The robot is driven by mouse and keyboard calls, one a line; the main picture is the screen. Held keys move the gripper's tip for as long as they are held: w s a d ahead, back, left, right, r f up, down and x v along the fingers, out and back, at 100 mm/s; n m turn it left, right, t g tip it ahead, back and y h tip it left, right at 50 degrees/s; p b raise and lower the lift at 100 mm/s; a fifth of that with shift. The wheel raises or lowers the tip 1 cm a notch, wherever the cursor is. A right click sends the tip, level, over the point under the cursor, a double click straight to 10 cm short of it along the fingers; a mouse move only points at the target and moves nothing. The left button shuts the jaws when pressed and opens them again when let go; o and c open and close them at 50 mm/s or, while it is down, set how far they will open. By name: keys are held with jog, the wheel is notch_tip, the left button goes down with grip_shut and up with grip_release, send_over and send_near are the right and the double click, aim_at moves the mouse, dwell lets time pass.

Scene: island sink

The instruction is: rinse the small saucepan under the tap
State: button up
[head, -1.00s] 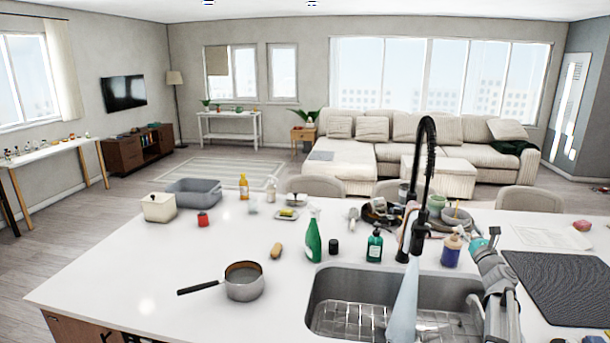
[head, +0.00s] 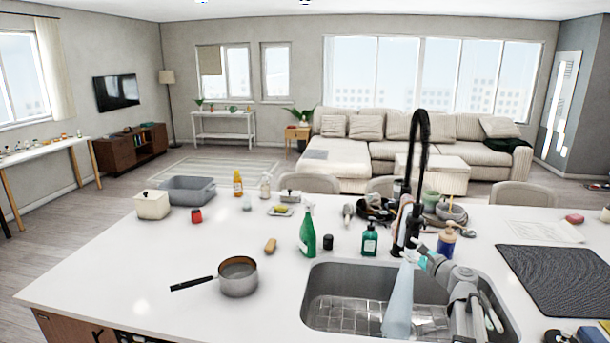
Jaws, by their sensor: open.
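The small saucepan (head: 238,284) stands upright on the white island counter, left of the sink, in the head view. It is metal with a darker inside, and its long black handle points left. The black tap (head: 423,140) arches behind the sink (head: 345,285). A pale blue shape (head: 398,305), widening downward, hangs below the tap into the basin; I cannot tell whether it is water or cloth. My gripper (head: 421,252) is at the end of my arm over the sink's right part, close to the tap. It is open and far from the saucepan; its fingers show poorly.
A green spray bottle (head: 308,235), a dark cup (head: 328,242) and a green soap bottle (head: 370,240) line the sink's back edge. A sponge-like brown piece (head: 270,246) lies near the saucepan. A dark drying mat (head: 555,280) lies right. The counter's left front is clear.

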jog(key=s+a+f+n+g+h+b, duration=0.1)
jog(key=s+a+f+n+g, duration=0.3)
jog(key=s+a+f+n, duration=0.1)
jog(key=s+a+f+n+g+h+b, duration=0.1)
jog(key=s+a+f+n+g, duration=0.3)
jog(key=f, duration=0.5)
jog(key=s+a+f+n+g+h+b, duration=0.1)
jog(key=s+a+f+n+g+b, duration=0.2)
jog(key=s+a+f+n, duration=0.4)
jog(key=shift+s+a+f+n+g, duration=0.15)
jog(key=shift+s+n+g, duration=0.2)
jog(key=shift+s, duration=0.2)
jog(key=shift+s+d+f+n+g, duration=0.1)
jog(key=shift+s+n+g, duration=0.25)
jog(key=shift+s, duration=0.15)
jog(key=s+d+f+n+g+h+b, duration=0.1)
jog(key=s+f+n+g+h+b, duration=0.1)
jog(key=s, duration=0.6)
notch_tip(320, 180, down, 2)
jog(key=n+g+h, duration=0.1)
jog(key=n+h, duration=0.1)
jog(key=h, duration=0.1)
jog(key=shift+s+n, duration=0.25)
jog(key=shift+n, duration=0.05)
jog(key=shift+d+f, duration=0.1)
jog(key=shift+d, duration=0.1)
